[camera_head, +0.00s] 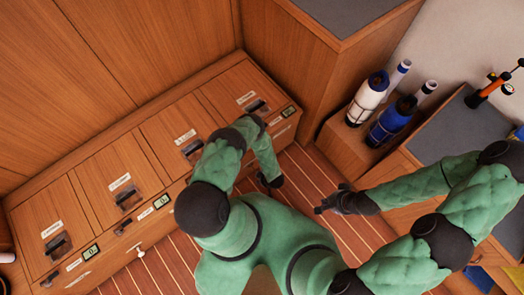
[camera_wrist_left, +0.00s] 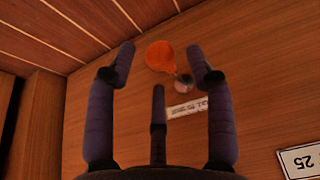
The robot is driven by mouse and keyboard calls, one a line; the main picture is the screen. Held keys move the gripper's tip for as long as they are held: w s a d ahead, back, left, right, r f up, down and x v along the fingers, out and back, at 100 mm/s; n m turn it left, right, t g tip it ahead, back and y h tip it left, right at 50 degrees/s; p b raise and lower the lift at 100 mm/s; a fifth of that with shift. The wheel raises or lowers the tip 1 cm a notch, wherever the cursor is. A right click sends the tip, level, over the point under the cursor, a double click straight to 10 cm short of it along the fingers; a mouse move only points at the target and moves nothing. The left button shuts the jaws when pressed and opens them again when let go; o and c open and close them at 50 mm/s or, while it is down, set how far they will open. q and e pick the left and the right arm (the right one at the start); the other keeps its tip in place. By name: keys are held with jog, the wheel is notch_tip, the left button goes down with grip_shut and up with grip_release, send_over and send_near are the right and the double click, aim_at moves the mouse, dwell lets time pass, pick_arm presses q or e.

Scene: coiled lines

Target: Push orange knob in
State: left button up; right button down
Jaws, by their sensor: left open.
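The orange knob (camera_wrist_left: 160,56) shows in the left wrist view on a short metal stem that comes out of a wooden panel. My left gripper (camera_wrist_left: 161,75) is open, with the knob in line between its two outer fingertips. I cannot tell whether a finger touches it. A small white label (camera_wrist_left: 187,108) sits beside the stem. In the head view my left gripper (camera_head: 270,181) hangs in front of the cabinet's right end, and the knob is hidden there. My right gripper (camera_head: 331,201) looks open and empty above the slatted floor.
A long wooden cabinet (camera_head: 120,185) with labelled lids and black latches runs along the left. A white cylinder (camera_head: 367,98) and a blue cylinder (camera_head: 390,122) stand in a wooden holder at the right. Striped floor (camera_head: 310,175) lies clear between.

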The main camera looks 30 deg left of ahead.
pick_arm(q)
jog(key=shift+b+x, duration=0.35)
jog(key=shift+x, duration=0.85)
